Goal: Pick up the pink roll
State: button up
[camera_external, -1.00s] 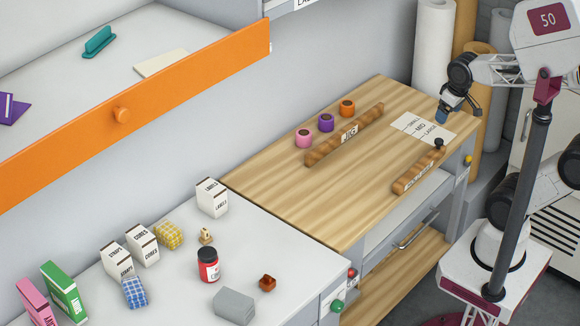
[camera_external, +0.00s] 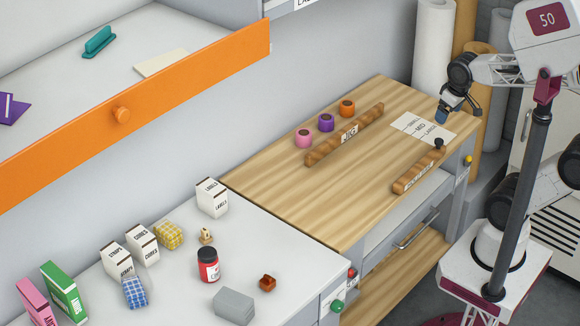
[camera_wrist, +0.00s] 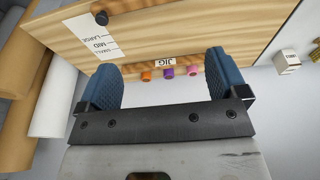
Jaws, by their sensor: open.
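The pink roll (camera_external: 304,138) stands on the wooden worktop at the left end of a row of three rolls, beside a purple roll (camera_external: 326,122) and an orange roll (camera_external: 347,108). My gripper (camera_external: 459,114) is over the right end of the worktop, well away from the pink roll. In the wrist view my gripper (camera_wrist: 161,82) is open and empty, with its two blue fingers wide apart.
A wooden jig bar (camera_external: 345,135) lies in front of the rolls. A second bar with a black knob (camera_external: 419,171) lies near the front edge. A size card (camera_external: 424,129) lies at the right. The worktop's middle is clear. White boxes (camera_external: 212,198) stand on the left counter.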

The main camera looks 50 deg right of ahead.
dwell(0.3)
jog(key=n+g+h, duration=0.2)
jog(key=n+h, duration=0.8)
jog(key=n, duration=0.6)
send_over(303, 136)
jog(key=s+d, duration=0.1)
jog(key=s, duration=0.8)
notch_tip(303, 136, down, 15)
jog(key=w+a+f+n+h, duration=0.1)
jog(key=w+a+f, duration=0.1)
jog(key=w+f, duration=0.1)
jog(key=w+a+f+n+t+h, duration=0.1)
jog(key=w+a+f+n, duration=0.1)
jog(key=w+f, duration=0.1)
jog(key=w+a+f+n+t+h, duration=0.1)
jog(key=w+a+f, duration=0.2)
jog(key=f, duration=0.1)
jog(key=shift+f, duration=0.1)
jog(key=shift+d, duration=0.1)
jog(key=shift+x, duration=1.2)
